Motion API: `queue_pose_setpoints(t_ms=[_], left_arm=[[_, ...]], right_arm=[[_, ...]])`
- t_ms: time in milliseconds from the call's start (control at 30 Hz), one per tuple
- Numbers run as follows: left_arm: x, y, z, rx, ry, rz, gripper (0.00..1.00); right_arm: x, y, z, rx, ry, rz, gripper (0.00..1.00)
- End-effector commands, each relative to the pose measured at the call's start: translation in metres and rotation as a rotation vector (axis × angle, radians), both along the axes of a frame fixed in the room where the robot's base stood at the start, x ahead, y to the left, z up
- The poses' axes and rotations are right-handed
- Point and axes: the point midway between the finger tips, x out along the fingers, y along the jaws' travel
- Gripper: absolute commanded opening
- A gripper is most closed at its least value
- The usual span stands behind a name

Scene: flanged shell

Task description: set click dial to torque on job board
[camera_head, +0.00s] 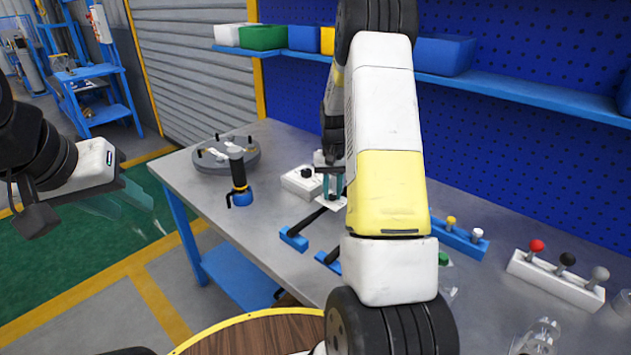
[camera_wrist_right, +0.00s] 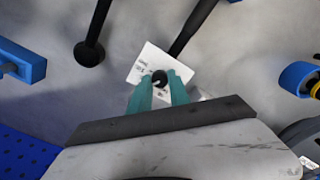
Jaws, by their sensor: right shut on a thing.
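The black dial (camera_wrist_right: 159,77) sits on a white plate (camera_wrist_right: 150,60) with small printed marks, too small to read. My right gripper (camera_wrist_right: 163,86) has its teal fingers on either side of the dial and is shut on it. In the head view the right gripper (camera_head: 333,188) points down at the white plate (camera_head: 332,202), partly hidden by my arm. A white box with a black knob (camera_head: 299,183) stands just left of it. My left gripper (camera_head: 138,208) is open and empty, left of the table. I cannot make out a job board.
A grey round flange (camera_head: 227,155) and a blue-and-black tool (camera_head: 239,182) stand on the table's left. Black rods with blue ends (camera_head: 293,238) lie in front of the plate. A white block with colored knobs (camera_head: 555,279) is on the right. Bins line the back shelf (camera_head: 500,85).

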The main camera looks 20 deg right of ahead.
Motion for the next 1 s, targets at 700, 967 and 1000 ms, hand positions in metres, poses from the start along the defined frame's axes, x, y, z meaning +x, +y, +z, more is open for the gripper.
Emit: queue_pose_setpoints(t_ms=[700, 967, 1000], left_arm=[[0.000, 0.000, 0.000, 0.000, 0.000, 0.000, 0.36], [0.000, 0.000, 0.000, 0.000, 0.000, 0.000, 0.36], [0.000, 0.000, 0.000, 0.000, 0.000, 0.000, 0.36]], right_arm=[[0.000, 0.000, 0.006, -0.001, -0.002, 0.001, 0.45], [0.001, 0.000, 0.048, 0.000, -0.005, 0.001, 0.45], [0.000, 0.000, 0.054, 0.000, -0.004, 0.001, 0.45]])
